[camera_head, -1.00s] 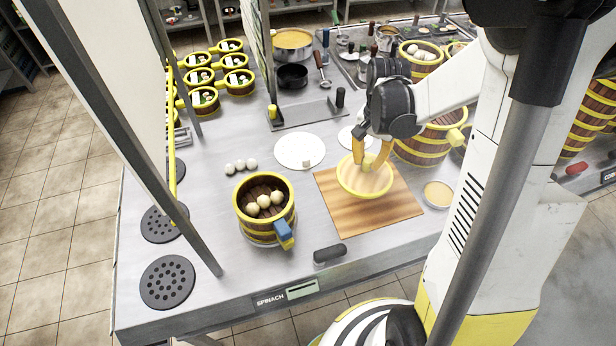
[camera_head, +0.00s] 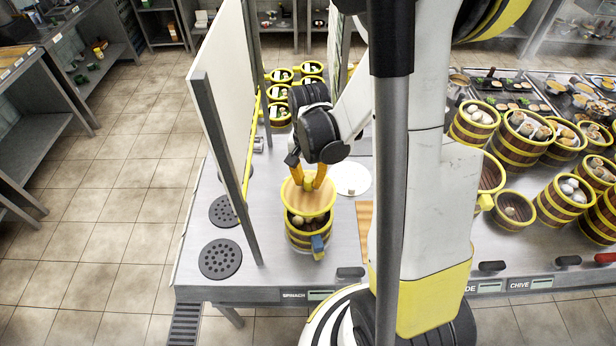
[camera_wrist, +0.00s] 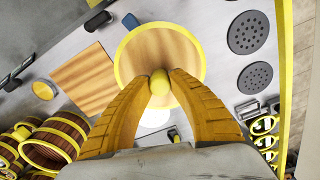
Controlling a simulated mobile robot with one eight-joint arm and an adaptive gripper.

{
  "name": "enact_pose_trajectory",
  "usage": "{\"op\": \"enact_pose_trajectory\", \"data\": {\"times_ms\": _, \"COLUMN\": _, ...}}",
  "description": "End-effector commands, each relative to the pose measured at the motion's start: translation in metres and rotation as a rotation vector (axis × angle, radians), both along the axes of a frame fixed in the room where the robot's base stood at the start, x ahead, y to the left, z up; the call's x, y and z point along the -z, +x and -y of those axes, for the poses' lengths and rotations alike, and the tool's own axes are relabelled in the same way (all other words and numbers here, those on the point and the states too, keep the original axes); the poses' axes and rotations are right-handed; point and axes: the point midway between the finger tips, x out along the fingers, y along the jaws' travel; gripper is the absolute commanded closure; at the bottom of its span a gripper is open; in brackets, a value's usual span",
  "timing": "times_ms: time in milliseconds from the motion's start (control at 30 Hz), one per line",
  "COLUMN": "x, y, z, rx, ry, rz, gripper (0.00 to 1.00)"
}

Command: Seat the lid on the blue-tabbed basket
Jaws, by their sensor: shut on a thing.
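The lid (camera_head: 318,201) is a wooden disc with a yellow rim and a yellow knob. My gripper (camera_head: 308,182) is shut on the lid's knob. The blue-tabbed basket (camera_head: 309,236) is a dark wooden bucket with yellow bands and a blue tab (camera_head: 318,247) at its front. The lid is over the basket's back part, somewhat tilted, and pale balls show in the open front of the basket. I cannot tell whether the lid touches the rim. In the wrist view the lid (camera_wrist: 165,48) hides most of the basket, and the blue tab (camera_wrist: 131,22) sticks out beside it.
A wooden board (camera_head: 364,225) lies to the right, partly behind my arm. A white round sheet (camera_head: 350,178) lies behind it. Black round burners (camera_head: 220,259) are at the left, beside a tall panel (camera_head: 222,90). Several small yellow-rimmed cups (camera_head: 281,76) stand at the back.

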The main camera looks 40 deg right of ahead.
Motion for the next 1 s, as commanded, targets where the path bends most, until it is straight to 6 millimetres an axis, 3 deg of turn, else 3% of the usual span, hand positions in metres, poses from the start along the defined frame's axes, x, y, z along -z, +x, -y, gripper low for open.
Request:
{"op": "enact_pose_trajectory", "data": {"times_ms": 367, "x": 0.002, "y": 0.000, "z": 0.000, "rx": 0.000, "ry": -0.001, "rz": -0.001, "gripper": 1.00}}
{"op": "enact_pose_trajectory", "data": {"times_ms": 800, "x": 0.042, "y": 0.000, "z": 0.000, "rx": 0.000, "ry": -0.001, "rz": -0.001, "gripper": 1.00}}
{"op": "enact_pose_trajectory", "data": {"times_ms": 1000, "x": 0.051, "y": 0.000, "z": 0.000, "rx": 0.000, "ry": -0.001, "rz": -0.001, "gripper": 1.00}}
